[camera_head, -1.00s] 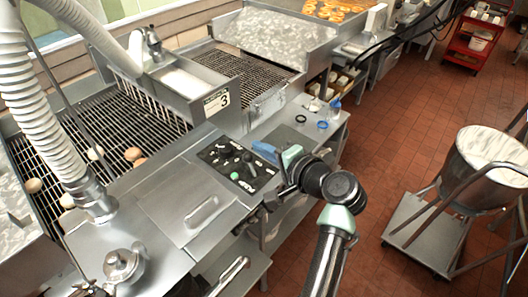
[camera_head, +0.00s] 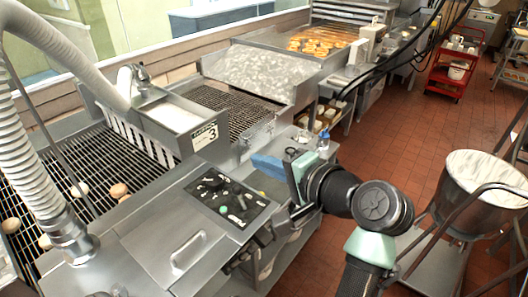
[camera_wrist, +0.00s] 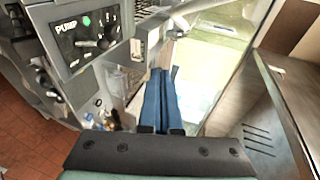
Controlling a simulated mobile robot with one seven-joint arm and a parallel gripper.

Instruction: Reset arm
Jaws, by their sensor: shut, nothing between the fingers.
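My gripper (camera_head: 268,166) has blue fingers and shows in the head view beside the black control panel (camera_head: 232,197) of the glazing machine, in front of the metal counter. In the wrist view my gripper (camera_wrist: 160,75) shows its two blue fingers lying side by side, shut with nothing between them. The control panel, with a green button and the word PUMP, shows at the upper left of the wrist view (camera_wrist: 85,30). My arm reaches up from the lower right of the head view.
A glaze trough (camera_head: 180,113) marked 3 spans the wire conveyor (camera_head: 90,160), which carries several round dough pieces. A pot on a wheeled stand (camera_head: 478,190) is at the right. A bottle (camera_head: 323,142) stands behind my gripper. A red cart (camera_head: 450,70) is at the back. Red tiled floor is clear between.

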